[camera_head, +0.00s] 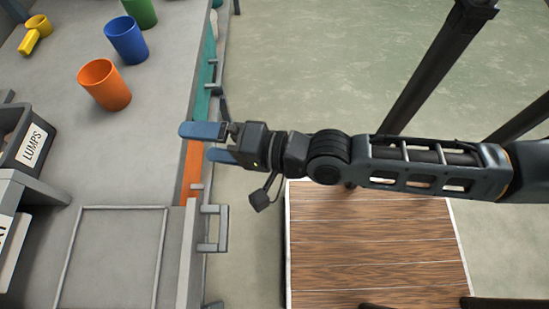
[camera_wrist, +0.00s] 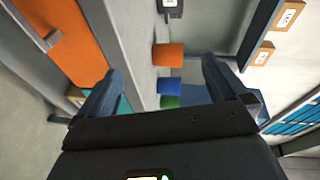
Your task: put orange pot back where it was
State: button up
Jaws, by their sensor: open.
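The orange pot (camera_head: 105,85) stands upright on the grey counter (camera_head: 150,150), nearest to my gripper in a row with the blue pot (camera_head: 127,41) and the green pot (camera_head: 141,11). In the wrist view the orange pot (camera_wrist: 168,56) shows between my fingers, farther off, with the blue pot (camera_wrist: 170,87) and green pot (camera_wrist: 169,102) beside it. My gripper (camera_head: 202,143) is open and empty at the counter's front edge, apart from the orange pot.
A yellow scoop (camera_head: 36,33) lies at the back left of the counter. A dark bin labelled LUMPS (camera_head: 22,140) stands at the left. A metal frame outline (camera_head: 112,208) lies on the near counter. Handles stick out along the front edge (camera_head: 215,228).

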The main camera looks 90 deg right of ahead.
jog(key=s+a+r+n+y, duration=0.1)
jog(key=s+a+r+n, duration=0.1)
jog(key=s+n, duration=0.3)
jog(key=s+a+r+n+g+y, duration=0.1)
jog(key=s+n, duration=0.5)
jog(key=n, duration=0.7)
jog(key=a+r+y, duration=0.1)
jog(key=a+r, duration=0.1)
jog(key=a, duration=0.1)
jog(key=shift+s+a+r+n, duration=0.2)
jog(key=shift+a+n, duration=0.1)
jog(key=shift+n, duration=0.1)
jog(key=shift+c, duration=0.2)
